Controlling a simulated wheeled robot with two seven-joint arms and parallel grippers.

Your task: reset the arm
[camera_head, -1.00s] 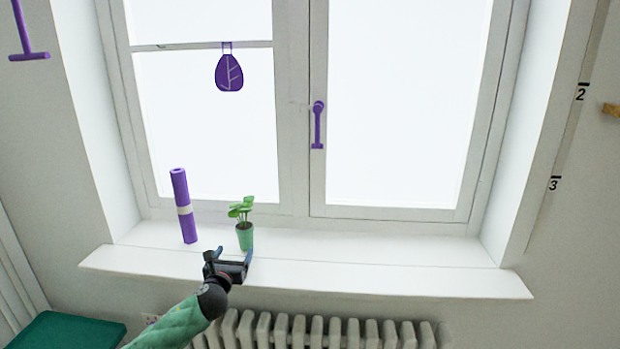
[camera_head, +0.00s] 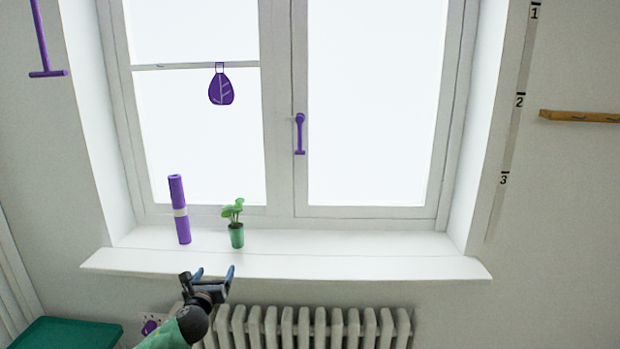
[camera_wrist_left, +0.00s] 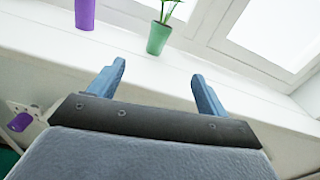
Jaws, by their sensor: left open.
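My left gripper (camera_head: 214,272) is open and empty, in front of and below the edge of the white windowsill (camera_head: 330,264). Its two blue fingers also show in the left wrist view (camera_wrist_left: 158,85), spread apart with nothing between them. A small green potted plant (camera_head: 236,236) stands upright on the sill beyond the fingers, apart from them. It also shows at the top of the left wrist view (camera_wrist_left: 158,38). My right gripper is not in view.
A purple roll (camera_head: 180,210) with a pale band stands left of the plant. A white radiator (camera_head: 310,328) is below the sill. A green surface (camera_head: 70,333) is at lower left. A purple leaf ornament (camera_head: 221,88) hangs at the window, which has a purple handle (camera_head: 299,134).

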